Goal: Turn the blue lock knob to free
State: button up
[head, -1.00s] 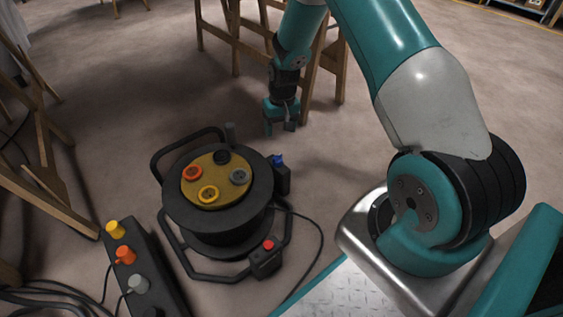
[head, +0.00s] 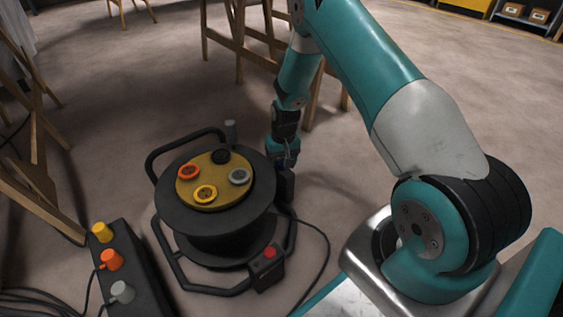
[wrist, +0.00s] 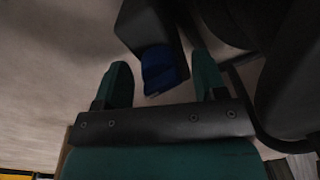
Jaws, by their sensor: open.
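The blue lock knob (wrist: 160,70) shows in the wrist view on a black box (wrist: 148,28) at the side of the cable reel (head: 212,215). My gripper (wrist: 163,80) is open, with one teal finger on each side of the knob. The knob lies between the fingertips, with gaps visible, nearer the right finger in the wrist view. In the head view my gripper (head: 283,165) is at the reel's right side, over the black box, and mostly covers the knob. The knob's pointing direction cannot be made out.
The reel's yellow top carries orange, yellow, grey and black sockets. A red switch (head: 269,253) sits on a box at its front right. A black strip (head: 140,270) with coloured plugs lies front left. Wooden trestles (head: 240,45) stand behind; a loose cable lies right of the reel.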

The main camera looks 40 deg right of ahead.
jog(key=c, duration=0.9)
jog(key=shift+r+p, duration=0.1)
jog(key=shift+p, duration=0.35)
jog(key=n+p, duration=0.2)
jog(key=p, duration=0.1)
jog(key=shift+r+n, duration=0.15)
jog(key=shift+n, duration=0.25)
jog(key=shift+d+f+n+p, duration=0.1)
jog(key=shift+n+p, duration=0.8)
jog(key=shift+n, duration=0.2)
jog(key=shift+d+f+n+p, duration=0.1)
jog(key=shift+n+p, duration=0.75)
jog(key=shift+n, duration=0.25)
jog(key=o, duration=0.9)
jog(key=shift+a, duration=0.1)
